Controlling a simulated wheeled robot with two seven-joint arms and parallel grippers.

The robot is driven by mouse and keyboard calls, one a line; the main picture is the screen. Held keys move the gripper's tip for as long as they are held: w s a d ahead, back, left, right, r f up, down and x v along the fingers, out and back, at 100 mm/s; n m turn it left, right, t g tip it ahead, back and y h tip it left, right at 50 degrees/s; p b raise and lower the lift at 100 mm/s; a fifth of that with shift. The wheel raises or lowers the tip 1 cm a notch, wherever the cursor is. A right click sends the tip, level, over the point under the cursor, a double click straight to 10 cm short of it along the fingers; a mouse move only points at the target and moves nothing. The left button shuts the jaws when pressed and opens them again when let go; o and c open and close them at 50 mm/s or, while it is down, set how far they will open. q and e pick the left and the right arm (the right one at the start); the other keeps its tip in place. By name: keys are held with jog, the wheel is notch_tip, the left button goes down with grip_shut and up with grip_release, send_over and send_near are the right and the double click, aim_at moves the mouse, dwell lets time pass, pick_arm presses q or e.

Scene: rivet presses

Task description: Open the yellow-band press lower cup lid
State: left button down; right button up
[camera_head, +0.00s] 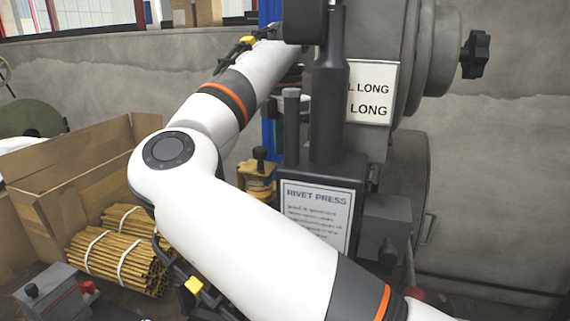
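A dark rivet press (325,110) stands right of centre, with a white sign reading "RIVET PRESS" (318,212) on its front. A yellow fitting with a black knob (257,180) sits just left of its base, partly covered by my white arm; I cannot tell whether it is the yellow-band press's lower cup lid, or whether a lid is open. One of my arms crosses the middle of the view, bending at the left and reaching up to the press's upper part. Its far end is hidden there, and I can make out neither gripper.
A cardboard box (75,165) stands at the left, with tied bundles of brown sticks (118,250) beside it. A grey block with red and black knobs (55,292) is at the lower left. A large grey machine with a black handwheel (474,54) stands behind the press.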

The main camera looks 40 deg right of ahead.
notch_tip(320, 180, up, 7)
jog(key=p, duration=0.1)
jog(key=shift+r, duration=0.15)
